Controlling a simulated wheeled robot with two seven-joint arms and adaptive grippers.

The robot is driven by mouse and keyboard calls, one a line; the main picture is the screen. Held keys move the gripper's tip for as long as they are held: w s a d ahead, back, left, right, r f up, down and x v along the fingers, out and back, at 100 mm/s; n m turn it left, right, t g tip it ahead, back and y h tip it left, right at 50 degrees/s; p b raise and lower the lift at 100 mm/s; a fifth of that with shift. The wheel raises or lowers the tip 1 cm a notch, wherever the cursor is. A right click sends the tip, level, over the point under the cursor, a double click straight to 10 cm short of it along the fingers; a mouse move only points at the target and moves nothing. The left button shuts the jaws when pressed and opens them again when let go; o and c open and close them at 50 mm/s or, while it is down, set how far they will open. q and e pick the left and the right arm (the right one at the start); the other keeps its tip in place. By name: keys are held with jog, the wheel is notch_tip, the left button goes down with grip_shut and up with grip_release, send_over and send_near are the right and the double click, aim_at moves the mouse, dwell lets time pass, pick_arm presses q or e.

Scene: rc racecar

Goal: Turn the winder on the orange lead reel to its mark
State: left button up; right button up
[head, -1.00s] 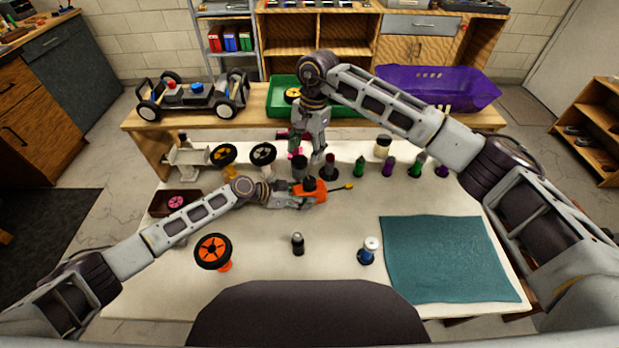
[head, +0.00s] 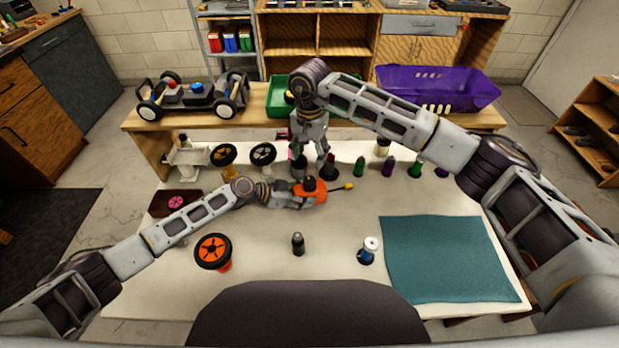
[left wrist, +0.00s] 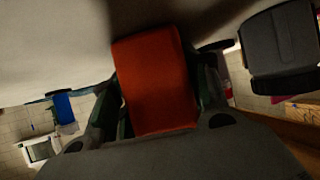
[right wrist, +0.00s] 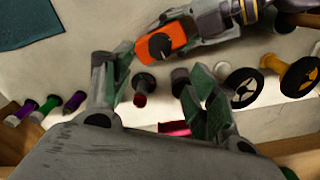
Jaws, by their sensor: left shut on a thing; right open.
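The orange lead reel (head: 315,187) is held just above or on the middle of the white table; I cannot tell which. Its yellow-tipped lead sticks out to the right. My left gripper (head: 303,196) is shut on it, and its orange body fills the space between the fingers in the left wrist view (left wrist: 158,80). The dark winder (right wrist: 159,46) on the reel's face shows in the right wrist view, with a pointed shape. My right gripper (right wrist: 162,72) is open and empty, behind and above the reel, fingers pointing down. The winder's mark is too small to make out.
Several dark and coloured bottles (head: 388,168) stand behind the reel, some close to my right gripper. Wheels on stands (head: 262,154) are at the back left. A teal cloth (head: 450,258) lies right.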

aim_at(310, 180)
notch_tip(310, 180, down, 11)
jog(key=shift+r, duration=0.2)
dwell(0.4)
jog(key=c, duration=1)
jog(key=shift+c, duration=0.2)
